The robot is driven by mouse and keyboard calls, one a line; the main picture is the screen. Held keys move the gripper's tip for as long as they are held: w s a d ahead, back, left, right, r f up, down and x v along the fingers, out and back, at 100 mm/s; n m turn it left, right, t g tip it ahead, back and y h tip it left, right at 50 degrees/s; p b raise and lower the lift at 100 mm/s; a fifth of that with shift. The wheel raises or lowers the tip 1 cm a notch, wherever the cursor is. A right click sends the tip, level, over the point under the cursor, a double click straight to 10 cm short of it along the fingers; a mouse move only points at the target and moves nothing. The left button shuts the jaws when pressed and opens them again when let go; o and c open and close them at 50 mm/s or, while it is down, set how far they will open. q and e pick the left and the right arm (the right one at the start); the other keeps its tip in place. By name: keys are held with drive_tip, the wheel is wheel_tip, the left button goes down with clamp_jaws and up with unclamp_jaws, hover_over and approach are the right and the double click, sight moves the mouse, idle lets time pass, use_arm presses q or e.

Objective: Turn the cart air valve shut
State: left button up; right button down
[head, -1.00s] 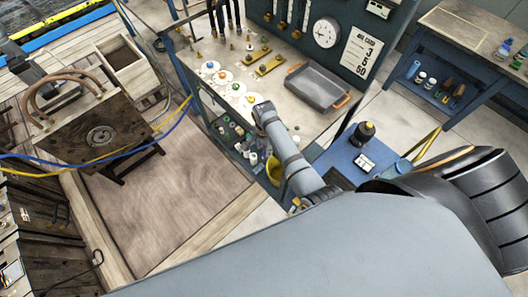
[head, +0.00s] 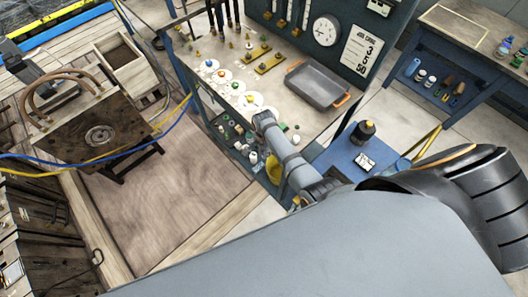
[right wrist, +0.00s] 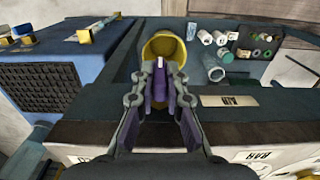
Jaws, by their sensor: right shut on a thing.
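My right gripper (right wrist: 160,72) is in the middle of the right wrist view. Its two fingers are closed together on a small part at the cart's edge, beside a small label plate (right wrist: 229,101). I take this part to be the air valve's handle; the fingers hide most of it, so its angle cannot be told. In the head view, my right forearm reaches over the front edge of the cart's bench top (head: 285,110), and the fingertips cannot be made out there. My left gripper is not in view.
A yellow bucket (right wrist: 164,46) stands just beyond the fingers. Several small cylinders (right wrist: 215,37) lie beside it. A blue unit with a dark grille (right wrist: 48,88) is at the left. A grey tray (head: 317,85) and knobs on white dials (head: 210,64) are on the bench.

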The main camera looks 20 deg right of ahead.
drive_tip(key=shift+w+f+g+h+b, duration=0.2)
drive_tip(key=shift+g+h+b, duration=0.1)
drive_tip(key=shift+g+b, duration=0.55)
use_arm(q)
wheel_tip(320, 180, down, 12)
drive_tip(key=b, duration=1)
use_arm(e)
drive_tip(key=g+h, duration=0.1)
drive_tip(key=g, duration=0.4)
drive_tip(key=shift+w+a+h, duration=0.15)
drive_tip(key=shift+w+h, duration=0.05)
drive_tip(key=shift+h, duration=0.2)
drive_tip(key=c, duration=1.4)
unclamp_jaws()
